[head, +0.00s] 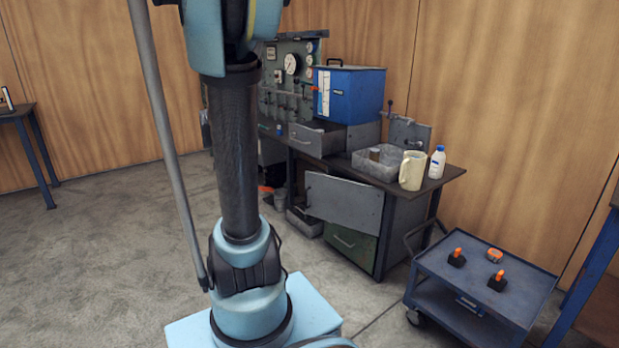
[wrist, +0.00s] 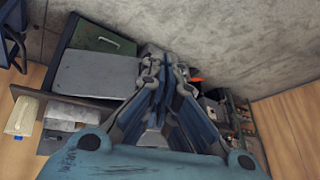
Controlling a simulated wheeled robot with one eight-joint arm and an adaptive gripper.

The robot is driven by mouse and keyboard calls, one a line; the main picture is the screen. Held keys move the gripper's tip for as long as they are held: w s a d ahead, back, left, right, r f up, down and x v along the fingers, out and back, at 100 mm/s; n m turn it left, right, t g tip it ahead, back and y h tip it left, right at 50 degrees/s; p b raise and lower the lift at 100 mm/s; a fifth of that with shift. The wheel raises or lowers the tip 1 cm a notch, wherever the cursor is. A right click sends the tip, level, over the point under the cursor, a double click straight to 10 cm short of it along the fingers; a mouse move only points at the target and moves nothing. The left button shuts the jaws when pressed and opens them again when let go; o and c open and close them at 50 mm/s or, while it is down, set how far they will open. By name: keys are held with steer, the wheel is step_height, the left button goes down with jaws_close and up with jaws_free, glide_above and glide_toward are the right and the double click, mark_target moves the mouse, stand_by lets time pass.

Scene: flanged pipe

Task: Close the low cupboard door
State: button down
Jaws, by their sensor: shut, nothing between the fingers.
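The low cupboard door (head: 343,201) is a plain grey panel under the workbench top. It stands swung outward, with a handle at its left edge. Dark space shows behind and beside it. In the wrist view the grey door (wrist: 95,76) lies left of my gripper (wrist: 164,66), whose fingers are together and empty. I cannot tell how far the fingertips are from the door. My gripper is out of the head view, where only part of my arm shows.
A green drawer front (head: 350,246) sits below the door. Above, a grey drawer (head: 317,139) stands pulled out. The bench carries a blue box (head: 350,95), a grey tray (head: 376,165), a cream jug (head: 412,171) and a white bottle (head: 437,162). A blue cart (head: 480,270) stands right; floor is clear left.

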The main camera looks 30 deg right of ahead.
steer(key=w+d+f+m+h, duration=0.1)
steer(key=w+d+m+h, duration=0.1)
steer(key=w+d+m, duration=0.6)
steer(key=m+t+h, duration=0.1)
steer(key=m+h, duration=0.4)
steer(key=m, duration=0.6)
glide_toward(313, 175)
steer(key=x, duration=0.5)
steer(key=shift+f, duration=0.3)
steer(key=shift+w+d, duration=0.25)
steer(key=shift+d, duration=0.25)
steer(key=shift+w, duration=0.1)
